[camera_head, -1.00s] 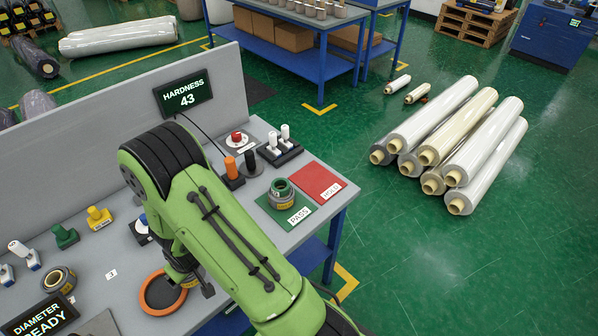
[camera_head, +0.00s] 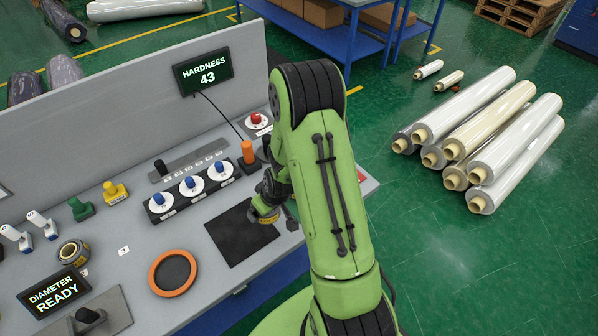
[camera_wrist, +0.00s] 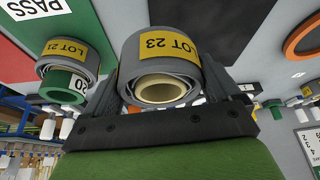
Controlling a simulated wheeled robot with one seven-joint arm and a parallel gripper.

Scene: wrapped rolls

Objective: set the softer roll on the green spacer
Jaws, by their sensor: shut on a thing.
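My gripper (camera_wrist: 165,88) is shut on a grey roll (camera_wrist: 188,78) with a cream core and a yellow "LOT 23" label. In the head view the gripper (camera_head: 266,202) holds it beside the black mat (camera_head: 238,240); its height there is unclear. In the wrist view, which looks upside down, a second grey roll (camera_wrist: 48,62), labelled "LOT 21", stands on the green PASS mat (camera_wrist: 65,15). The green spacer (camera_wrist: 62,84), marked "20", shows at its top end. My arm hides that stack in the head view. Neither view shows which roll is softer.
Another grey roll (camera_head: 70,252) stands at the left, behind the "DIAMETER READY" display (camera_head: 54,289). An orange ring (camera_head: 172,272) lies at the front. Blue-knobbed dials (camera_head: 192,184), an orange post (camera_head: 248,152) and the "HARDNESS 43" display (camera_head: 203,73) stand behind the mat.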

